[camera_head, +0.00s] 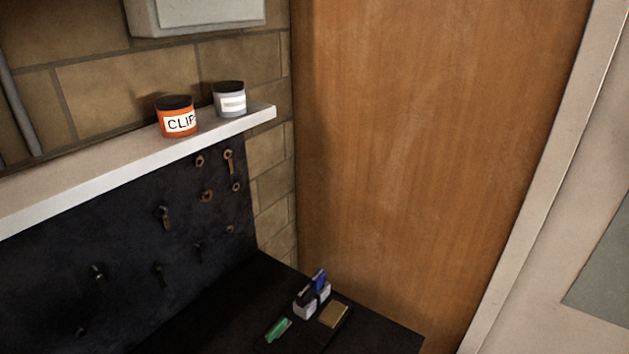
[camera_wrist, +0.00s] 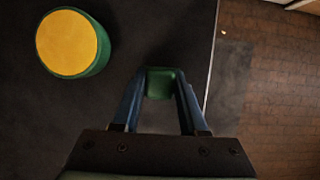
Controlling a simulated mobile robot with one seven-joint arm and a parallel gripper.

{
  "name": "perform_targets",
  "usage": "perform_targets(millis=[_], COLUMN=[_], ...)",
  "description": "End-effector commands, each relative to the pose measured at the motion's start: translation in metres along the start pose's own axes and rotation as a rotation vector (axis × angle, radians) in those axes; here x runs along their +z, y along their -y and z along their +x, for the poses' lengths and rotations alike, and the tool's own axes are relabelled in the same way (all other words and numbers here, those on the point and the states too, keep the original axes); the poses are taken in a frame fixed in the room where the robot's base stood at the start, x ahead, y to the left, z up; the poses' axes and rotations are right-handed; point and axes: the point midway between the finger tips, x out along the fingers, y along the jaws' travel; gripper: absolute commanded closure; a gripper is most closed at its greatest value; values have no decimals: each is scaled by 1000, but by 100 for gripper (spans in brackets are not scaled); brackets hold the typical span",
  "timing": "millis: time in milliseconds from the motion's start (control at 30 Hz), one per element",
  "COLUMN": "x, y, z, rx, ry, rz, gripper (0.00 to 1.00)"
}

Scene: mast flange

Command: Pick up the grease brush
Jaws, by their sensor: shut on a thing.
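My gripper (camera_wrist: 160,85) shows in the wrist view, its two blue fingers closing in toward each other at the tips. It is shut on a green piece (camera_wrist: 160,82) that shows between the fingertips, over a dark surface. Only a short blocky part of this piece is seen, and I cannot tell for sure whether it is the grease brush. No bristles show. My gripper is not seen in the head view.
A green tub with a yellow top (camera_wrist: 68,43) stands left of my gripper. The dark surface's edge (camera_wrist: 212,60) runs close on the right, above brick floor.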

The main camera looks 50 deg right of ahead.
Motion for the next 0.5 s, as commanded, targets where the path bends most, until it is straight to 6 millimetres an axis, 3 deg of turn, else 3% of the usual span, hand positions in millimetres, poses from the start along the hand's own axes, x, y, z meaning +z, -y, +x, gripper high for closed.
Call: perform_targets(millis=[267, 500], x=[2, 15], y=[0, -1], z=[-3, -35], rx=[1, 4], ry=[1, 3], rz=[1, 2], gripper=[100, 100])
